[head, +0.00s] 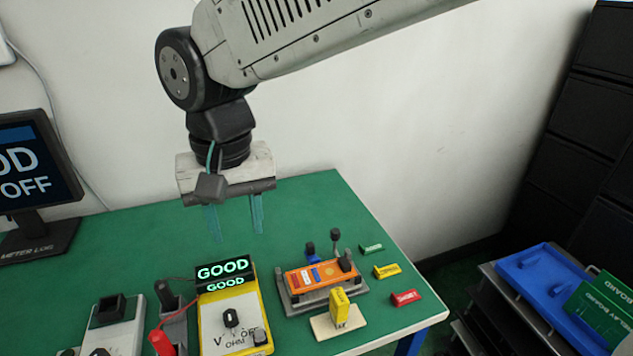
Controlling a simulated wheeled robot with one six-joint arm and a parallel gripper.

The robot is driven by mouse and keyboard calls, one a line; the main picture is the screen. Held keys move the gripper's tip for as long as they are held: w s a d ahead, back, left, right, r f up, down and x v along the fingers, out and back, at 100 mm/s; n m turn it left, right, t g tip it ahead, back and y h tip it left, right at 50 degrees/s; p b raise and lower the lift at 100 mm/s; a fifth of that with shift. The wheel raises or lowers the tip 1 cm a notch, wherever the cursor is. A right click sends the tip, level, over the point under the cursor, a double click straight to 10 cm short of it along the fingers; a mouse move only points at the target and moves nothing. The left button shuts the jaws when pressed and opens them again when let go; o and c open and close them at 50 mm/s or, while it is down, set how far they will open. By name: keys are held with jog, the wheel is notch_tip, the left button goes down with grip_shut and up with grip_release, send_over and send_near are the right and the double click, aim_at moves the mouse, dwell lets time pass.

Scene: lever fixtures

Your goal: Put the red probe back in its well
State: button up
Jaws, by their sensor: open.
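The red probe (161,342) shows at the bottom of the head view, left of the yellow meter (211,336). It is tilted, and its lower end is near the picture's bottom edge. A grey holder (178,328) stands between it and the meter; a black probe (166,293) is at the holder's back. I cannot tell whether the red probe touches the holder, and its well is not clearly visible. My gripper (234,218) is open and empty, with teal fingers pointing down, above the table behind the meter and well away from the red probe.
The meter's display (224,272) reads GOOD. An orange board (320,273) sits in a grey lever fixture, with a yellow block (340,308) in front. Green, yellow and red tags (404,298) lie near the right edge. A monitor (35,175) stands left. The green table's back is clear.

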jog(key=w+d+r+m, duration=0.1)
jog(key=d+r, duration=0.1)
jog(key=d, duration=1.3)
jog(key=s+d+f+m, duration=0.1)
jog(key=s+d, duration=0.5)
jog(key=d, duration=0.4)
jog(key=s+d+f+m+t, duration=0.1)
jog(key=s+d, duration=0.4)
jog(key=d, duration=0.5)
jog(key=shift+s+f+m, duration=0.3)
jog(key=shift+s+f, duration=0.05)
jog(key=shift+f, duration=0.15)
